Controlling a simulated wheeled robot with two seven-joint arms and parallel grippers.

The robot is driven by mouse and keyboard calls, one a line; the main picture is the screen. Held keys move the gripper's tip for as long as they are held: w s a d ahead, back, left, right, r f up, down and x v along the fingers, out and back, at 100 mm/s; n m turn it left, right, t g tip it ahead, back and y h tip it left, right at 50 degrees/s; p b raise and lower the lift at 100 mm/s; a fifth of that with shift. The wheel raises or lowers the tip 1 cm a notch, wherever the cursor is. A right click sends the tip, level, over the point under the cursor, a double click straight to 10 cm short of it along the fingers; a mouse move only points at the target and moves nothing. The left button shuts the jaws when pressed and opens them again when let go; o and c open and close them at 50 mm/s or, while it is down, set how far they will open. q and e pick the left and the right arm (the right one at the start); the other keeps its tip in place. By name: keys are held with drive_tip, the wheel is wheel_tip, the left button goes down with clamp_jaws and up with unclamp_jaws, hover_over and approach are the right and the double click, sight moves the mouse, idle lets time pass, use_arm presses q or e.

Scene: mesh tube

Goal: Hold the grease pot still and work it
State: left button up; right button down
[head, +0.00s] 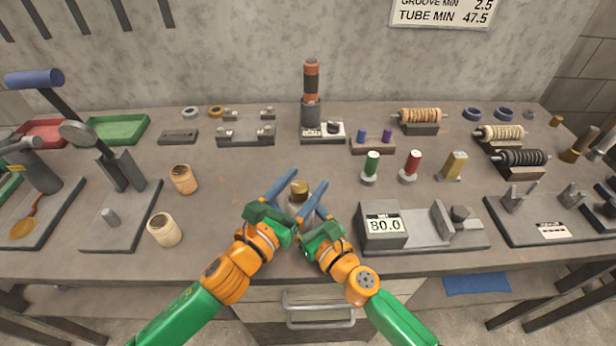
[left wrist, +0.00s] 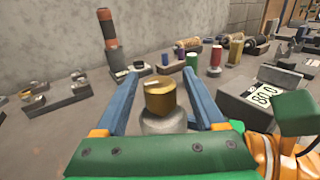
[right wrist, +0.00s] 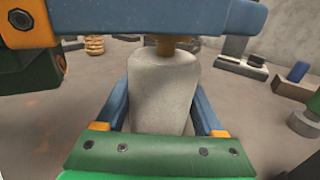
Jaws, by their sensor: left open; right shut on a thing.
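The grease pot (head: 298,205) stands upright near the front middle of the bench, a pale grey body with a brass cap (head: 299,188) on top. My right gripper (head: 312,218) is shut on the grey body, which fills the space between its fingers in the right wrist view (right wrist: 162,95). My left gripper (head: 284,190) is higher and open, its blue fingers on either side of the brass cap in the left wrist view (left wrist: 160,100), with gaps showing on both sides. The lower part of the pot is partly hidden by my grippers.
A grey gauge block reading 80.0 (head: 384,226) stands close to the right of my right gripper. Green and red spindles (head: 371,167) stand behind right. The bench between the rolls and the pot is clear.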

use_arm(q)
drive_tip(key=shift+x, duration=1)
clamp_jaws()
drive_tip(key=shift+s+d+m+h, duration=0.1)
drive_tip(key=shift+m+h, duration=0.2)
